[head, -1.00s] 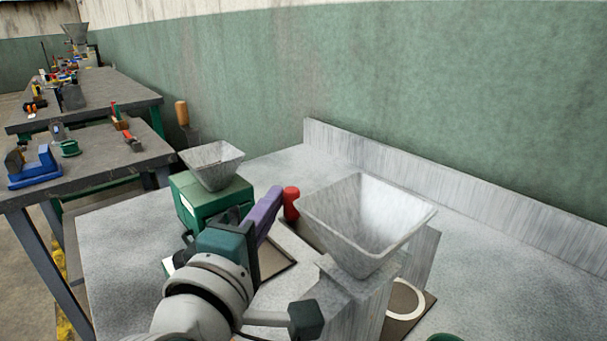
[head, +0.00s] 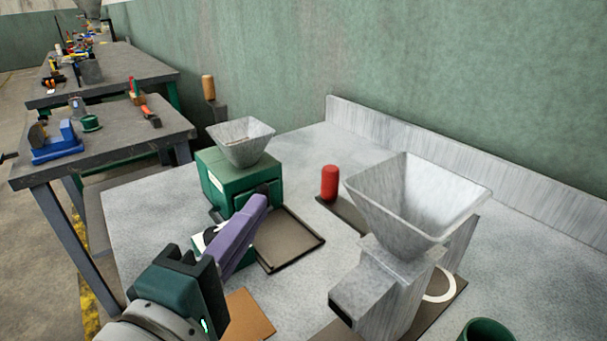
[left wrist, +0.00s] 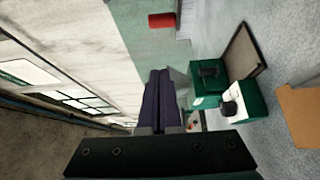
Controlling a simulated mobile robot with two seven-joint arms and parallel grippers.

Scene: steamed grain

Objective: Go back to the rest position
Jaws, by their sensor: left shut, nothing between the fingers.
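My left gripper (head: 255,212) has purple fingers and comes in from the lower left in the head view. Its fingers are closed together with nothing between them, and they also show in the left wrist view (left wrist: 160,97). In the head view it is over the grey table, in front of the green machine (head: 240,182) with a small metal hopper (head: 241,152) on top. No contact between fingers and machine can be made out. My right gripper is not in view.
A large metal hopper machine (head: 410,200) stands to the right of my gripper. A red cylinder (head: 329,182) stands behind it, a dark tray (head: 287,240) and brown board (head: 248,318) lie nearby. A green cup (head: 486,331) is at the bottom right. Cluttered workbenches (head: 110,143) stand at the left.

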